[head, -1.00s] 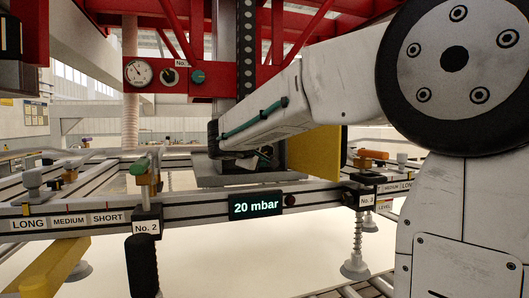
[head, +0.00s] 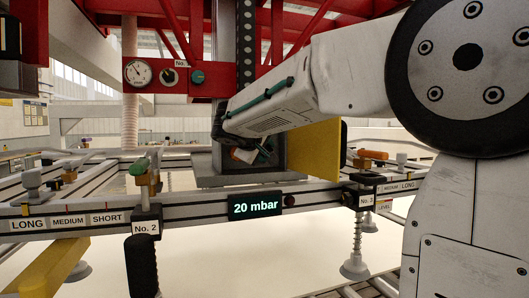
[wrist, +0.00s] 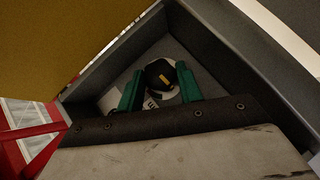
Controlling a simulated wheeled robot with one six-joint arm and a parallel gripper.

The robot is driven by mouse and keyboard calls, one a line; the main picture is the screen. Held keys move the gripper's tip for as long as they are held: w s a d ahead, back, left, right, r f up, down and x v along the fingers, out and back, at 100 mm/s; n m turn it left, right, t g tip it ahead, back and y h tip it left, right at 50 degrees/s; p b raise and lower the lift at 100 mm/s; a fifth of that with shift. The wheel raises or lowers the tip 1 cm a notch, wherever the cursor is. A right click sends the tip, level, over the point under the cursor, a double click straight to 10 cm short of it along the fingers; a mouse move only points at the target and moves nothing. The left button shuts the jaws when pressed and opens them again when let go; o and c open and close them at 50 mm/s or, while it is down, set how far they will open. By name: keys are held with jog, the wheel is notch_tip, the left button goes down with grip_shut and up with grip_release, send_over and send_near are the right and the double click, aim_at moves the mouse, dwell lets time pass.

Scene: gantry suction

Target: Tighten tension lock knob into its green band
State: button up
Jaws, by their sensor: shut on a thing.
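The tension lock knob (wrist: 160,72) is black with a yellow pointer mark and sits on a pale round plate inside a grey open-fronted box. My gripper (wrist: 161,84) has green fingers, one on each side of the knob, and is shut on it. In the head view my gripper (head: 262,150) reaches into the grey box, and the knob is hidden there.
The box's grey walls (wrist: 225,92) stand close around my gripper. An open yellow door (head: 315,150) is at the box's right side. A rail with a 20 mbar display (head: 255,207) crosses in front, below my arm. Red gantry beams (head: 300,50) are overhead.

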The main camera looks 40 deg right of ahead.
jog(key=shift+d+r+m+y, duration=0.15)
jog(key=shift+m+y, duration=0.65)
jog(key=shift+y, duration=0.6)
jog(key=o, duration=1)
jog(key=shift+v, duration=3.95)
jog(key=shift+d, duration=0.1)
jog(key=shift+c, duration=0.4)
